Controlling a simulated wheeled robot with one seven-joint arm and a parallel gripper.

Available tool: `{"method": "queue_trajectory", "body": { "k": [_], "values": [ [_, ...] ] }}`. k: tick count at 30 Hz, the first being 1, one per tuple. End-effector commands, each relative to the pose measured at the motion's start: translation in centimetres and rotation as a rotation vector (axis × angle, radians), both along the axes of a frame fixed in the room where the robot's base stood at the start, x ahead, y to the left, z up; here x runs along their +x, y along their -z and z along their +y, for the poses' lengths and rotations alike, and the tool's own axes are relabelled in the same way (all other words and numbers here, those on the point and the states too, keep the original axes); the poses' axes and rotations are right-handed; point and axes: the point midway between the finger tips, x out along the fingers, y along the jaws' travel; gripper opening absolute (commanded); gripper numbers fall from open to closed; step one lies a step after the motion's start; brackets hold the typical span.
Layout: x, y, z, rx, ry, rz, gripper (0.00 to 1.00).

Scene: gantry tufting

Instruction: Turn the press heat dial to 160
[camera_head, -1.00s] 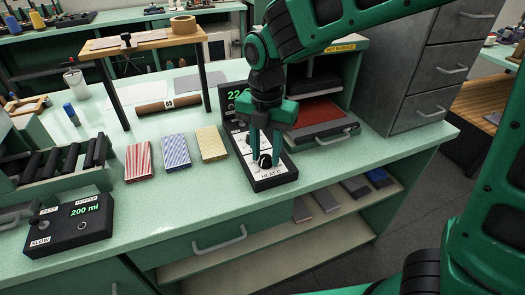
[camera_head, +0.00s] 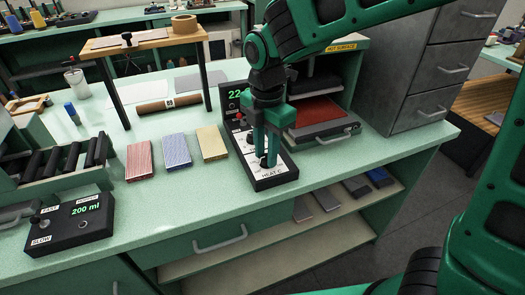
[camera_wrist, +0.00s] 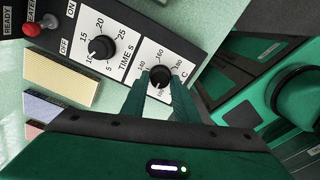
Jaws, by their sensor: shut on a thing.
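The heat dial (camera_wrist: 160,76) is a small black knob on a white scale marked HEAT C, at the near end of the press control box (camera_head: 282,180). In the wrist view, 160 stands at the top of its scale and 180 to the right. My gripper (camera_wrist: 160,82) points down with a finger on each side of the knob and is shut on it. In the head view my gripper (camera_head: 265,158) partly hides the dial. I cannot clearly read where the knob's pointer stands.
The time dial (camera_wrist: 101,47) and a red-tipped heater switch (camera_wrist: 38,26) are farther along the box. The heat press (camera_head: 322,128) with a red pad stands right behind. Red, blue and yellow blocks (camera_head: 211,143) lie left. The front bench strip is clear.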

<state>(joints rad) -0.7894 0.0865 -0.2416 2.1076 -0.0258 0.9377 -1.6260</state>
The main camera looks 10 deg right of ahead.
Motion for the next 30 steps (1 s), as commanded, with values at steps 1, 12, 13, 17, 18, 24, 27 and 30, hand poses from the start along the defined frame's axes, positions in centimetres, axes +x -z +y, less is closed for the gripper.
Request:
{"method": "queue_trajectory", "body": {
  "k": [1,12,13,17,18,24,27,30],
  "values": [
    [0.16,-0.03,-0.26,-0.002,0.053,-0.001,0.05],
    [0.14,-0.02,-0.35,-0.003,0.407,0.0,0.05],
    [0.13,-0.01,-0.35,-0.003,0.435,0.0,0.05],
    [0.11,0.0,-0.38,-0.004,0.558,0.001,0.05],
    [0.11,0.0,-0.4,-0.005,0.597,0.0,0.05],
    [0.09,0.02,-0.47,-0.006,0.788,0.001,0.05],
    [0.07,0.03,-0.49,-0.008,0.884,0.001,0.05],
    [0.03,0.04,-0.48,-0.009,0.978,0.001,0.05]
  ]
}}
